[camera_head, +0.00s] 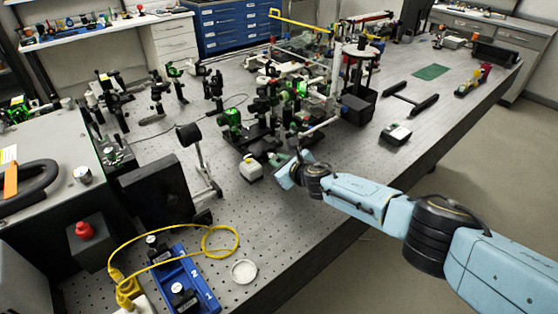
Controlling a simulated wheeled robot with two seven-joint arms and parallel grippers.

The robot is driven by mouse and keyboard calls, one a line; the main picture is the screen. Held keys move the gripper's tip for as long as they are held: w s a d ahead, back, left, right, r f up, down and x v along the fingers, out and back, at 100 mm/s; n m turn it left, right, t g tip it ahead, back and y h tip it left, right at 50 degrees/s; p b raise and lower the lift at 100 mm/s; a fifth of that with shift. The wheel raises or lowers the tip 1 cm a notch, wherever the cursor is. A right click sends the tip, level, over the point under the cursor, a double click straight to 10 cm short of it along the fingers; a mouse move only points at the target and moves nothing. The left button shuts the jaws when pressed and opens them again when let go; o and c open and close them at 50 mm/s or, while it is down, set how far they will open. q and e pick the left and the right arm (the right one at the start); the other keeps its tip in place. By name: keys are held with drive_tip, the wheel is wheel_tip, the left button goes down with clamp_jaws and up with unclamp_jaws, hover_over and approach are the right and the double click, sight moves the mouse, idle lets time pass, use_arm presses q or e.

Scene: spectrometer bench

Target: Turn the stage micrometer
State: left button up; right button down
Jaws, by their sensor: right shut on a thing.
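My right arm reaches in from the right edge over the optical table. My right gripper (281,163) is at the front of a cluster of optics mounts, low near the tabletop. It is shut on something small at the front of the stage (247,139). The stage micrometer itself is too small and too covered by the gripper to make out, but the gripper's place fits it. My left gripper is not in view.
Black posts and mounts (233,118) crowd the area behind the gripper. A black panel (158,197) stands to the left. A blue base (184,283) with a yellow cable (221,229) and a white dish (243,271) lie in front. The perforated tabletop (285,227) is clear near the front edge.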

drive_tip(key=c, duration=1.3)
unclamp_jaws()
drive_tip(key=shift+c, duration=0.2)
drive_tip(key=shift+s+d+r+p, duration=0.2)
drive_tip(key=shift+s+p, duration=0.1)
drive_tip(key=shift+p, duration=0.15)
drive_tip(key=p+v, duration=0.6)
drive_tip(key=v, duration=0.5)
drive_tip(key=shift+s+d, duration=0.1)
drive_tip(key=shift+s, duration=0.1)
drive_tip(key=shift+s+d+r, duration=0.2)
drive_tip(key=shift+s+d, duration=0.05)
drive_tip(key=shift+s, duration=0.25)
